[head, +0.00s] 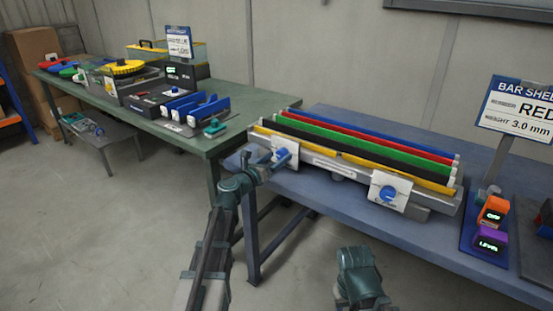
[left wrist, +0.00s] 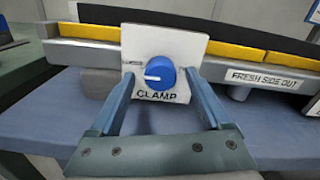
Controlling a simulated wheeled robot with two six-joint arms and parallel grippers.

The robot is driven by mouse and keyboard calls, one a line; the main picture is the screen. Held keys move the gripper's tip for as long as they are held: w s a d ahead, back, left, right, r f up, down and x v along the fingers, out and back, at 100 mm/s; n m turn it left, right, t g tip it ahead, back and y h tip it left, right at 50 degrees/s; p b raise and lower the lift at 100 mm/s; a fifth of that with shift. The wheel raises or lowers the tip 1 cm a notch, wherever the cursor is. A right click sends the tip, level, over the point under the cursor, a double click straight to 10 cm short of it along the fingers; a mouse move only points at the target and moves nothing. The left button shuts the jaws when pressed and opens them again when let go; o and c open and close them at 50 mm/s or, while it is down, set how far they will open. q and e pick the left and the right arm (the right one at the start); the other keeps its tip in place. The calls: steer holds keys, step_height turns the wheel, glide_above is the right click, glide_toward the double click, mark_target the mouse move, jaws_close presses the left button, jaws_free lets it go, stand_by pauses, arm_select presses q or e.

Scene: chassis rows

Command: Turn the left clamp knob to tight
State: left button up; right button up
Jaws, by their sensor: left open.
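The left clamp knob (left wrist: 160,73) is round and blue, on a white plate (left wrist: 185,48) marked CLAMP. Its white pointer line points left, towards a small label too blurred to read surely. In the head view this knob (head: 281,154) is at the left end of the bar rack. My left gripper (left wrist: 159,82) is open, with one finger on each side of the knob and gaps showing. It also shows in the head view (head: 274,160), in front of the plate. A right arm part shows at the bottom; its gripper fingers do not show.
The rack holds yellow, black, green, red and blue bars on a blue table (head: 330,193). A second blue knob (head: 388,193) is at the rack's right end. A sign (head: 517,105) and orange and purple blocks stand right. A green table (head: 215,140) stands left.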

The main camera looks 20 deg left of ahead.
arm_select(q)
jaws_close()
stand_by(0.4)
